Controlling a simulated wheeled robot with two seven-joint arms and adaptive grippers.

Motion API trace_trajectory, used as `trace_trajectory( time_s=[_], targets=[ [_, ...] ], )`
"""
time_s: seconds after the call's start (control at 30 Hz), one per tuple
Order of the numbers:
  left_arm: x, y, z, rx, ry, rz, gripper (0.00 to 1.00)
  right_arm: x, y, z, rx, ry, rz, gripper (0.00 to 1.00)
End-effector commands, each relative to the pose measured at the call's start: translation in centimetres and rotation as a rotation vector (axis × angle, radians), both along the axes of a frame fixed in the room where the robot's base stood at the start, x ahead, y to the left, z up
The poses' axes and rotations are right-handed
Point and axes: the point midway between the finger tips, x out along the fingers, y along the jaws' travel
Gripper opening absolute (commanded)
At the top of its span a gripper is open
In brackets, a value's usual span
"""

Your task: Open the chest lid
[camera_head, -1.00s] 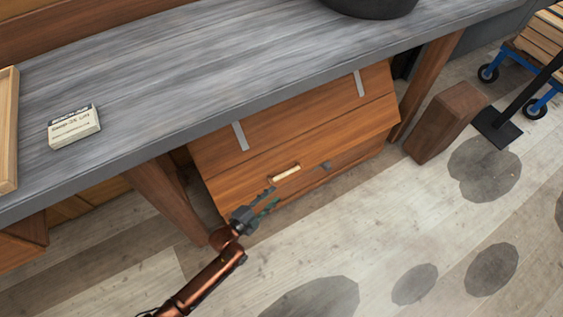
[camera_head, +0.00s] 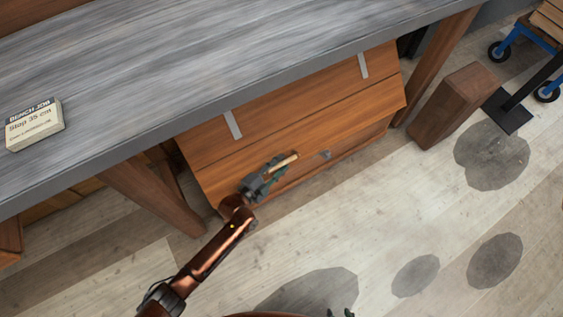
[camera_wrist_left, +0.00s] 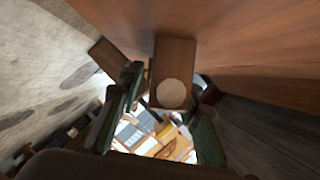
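The wooden chest (camera_head: 330,112) stands under the workbench. Its lid looks shut and has two grey straps. A pale handle (camera_head: 287,160) is on its front, with a small grey knob (camera_head: 325,154) to the right. My left gripper (camera_head: 277,168) is at the handle's left end and partly covers it. In the left wrist view its two fingers (camera_wrist_left: 166,112) are apart, and a pale round end (camera_wrist_left: 171,93), perhaps the handle's, shows between them. I cannot tell whether they touch it. A dark tip of my right gripper (camera_head: 341,312) shows at the bottom edge; its fingers are mostly cut off.
The grey workbench top (camera_head: 190,70) overhangs the chest, and its wooden leg (camera_head: 150,192) stands to the left. A labelled block (camera_head: 34,124) lies on the bench. A brown wooden block (camera_head: 453,107) stands right of the chest. The floor in front is clear.

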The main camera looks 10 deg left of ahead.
Motion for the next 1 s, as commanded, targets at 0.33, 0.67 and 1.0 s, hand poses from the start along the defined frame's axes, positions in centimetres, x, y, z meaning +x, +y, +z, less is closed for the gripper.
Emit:
trace_trajectory(
  time_s=[0.33, 0.67, 1.0],
  targets=[
    [0.35, -0.45, 0.01, -0.001, 0.0, -0.002, 0.32, 0.14, 0.01, -0.23, 0.001, -0.013, -0.002, 0.4],
    [0.34, -0.48, -0.01, 0.0, -0.001, -0.003, 0.1, 0.14, 0.0, -0.23, -0.001, -0.012, -0.002, 0.4],
    [0.32, -0.47, -0.02, 0.0, 0.0, -0.004, 0.0, 0.15, -0.01, -0.23, -0.001, -0.013, -0.002, 0.4]
  ],
)
